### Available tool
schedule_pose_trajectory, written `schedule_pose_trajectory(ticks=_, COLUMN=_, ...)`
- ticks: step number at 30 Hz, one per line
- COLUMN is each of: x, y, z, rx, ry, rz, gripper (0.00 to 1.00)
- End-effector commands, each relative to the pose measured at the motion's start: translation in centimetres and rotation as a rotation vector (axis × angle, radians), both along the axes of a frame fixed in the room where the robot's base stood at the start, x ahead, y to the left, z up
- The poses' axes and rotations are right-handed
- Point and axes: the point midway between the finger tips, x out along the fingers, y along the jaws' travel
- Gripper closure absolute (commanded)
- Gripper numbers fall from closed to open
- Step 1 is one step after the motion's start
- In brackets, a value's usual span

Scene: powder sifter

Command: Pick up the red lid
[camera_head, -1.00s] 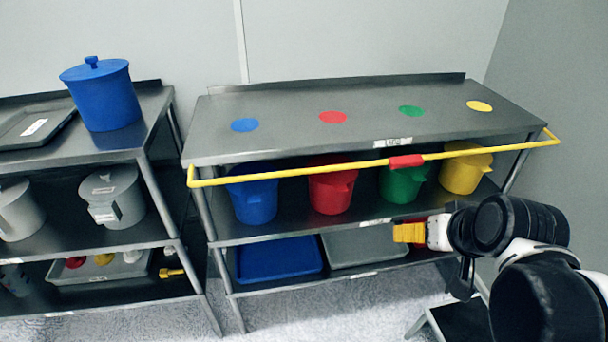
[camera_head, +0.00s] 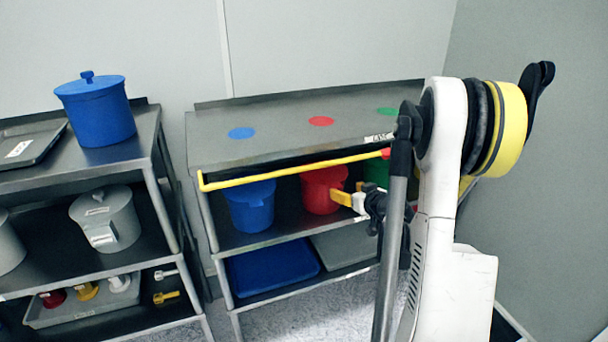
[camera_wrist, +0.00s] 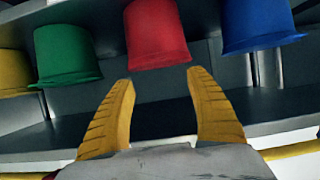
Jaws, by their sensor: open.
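A red bucket (camera_head: 322,190) stands on the middle shelf of the right table, between a blue bucket (camera_head: 250,205) and a green bucket (camera_head: 376,171). I cannot tell a separate red lid from the bucket; its top is partly under the tabletop edge. My gripper (camera_head: 347,194), with yellow fingers, is open and empty just in front and to the right of the red bucket. In the wrist view, the red bucket (camera_wrist: 155,35) is upside down beyond my open fingers (camera_wrist: 161,80), apart from them.
A yellow bar (camera_head: 290,171) runs along the table's front edge, above the shelf. A blue tray (camera_head: 272,272) and a grey tray (camera_head: 343,245) lie on the bottom shelf. A left rack holds a lidded blue bin (camera_head: 97,115).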

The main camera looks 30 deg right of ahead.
Motion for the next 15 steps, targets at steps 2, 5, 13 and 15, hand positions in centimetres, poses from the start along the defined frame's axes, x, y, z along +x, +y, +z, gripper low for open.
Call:
schedule_pose_trajectory(ticks=2, x=1.1, y=-0.2, z=-0.6, rx=0.0, ry=0.0, rz=0.002, gripper=0.35)
schedule_pose_trajectory(ticks=5, x=2.7, y=-0.5, z=-1.4, rx=0.0, ry=0.001, rz=0.003, gripper=0.35)
schedule_pose_trajectory(ticks=13, x=5.1, y=-1.3, z=-2.5, rx=0.001, ry=0.001, rz=0.002, gripper=0.35)
schedule_pose_trajectory(ticks=15, x=5.9, y=-1.7, z=-3.1, rx=0.001, ry=0.001, rz=0.002, gripper=0.35)
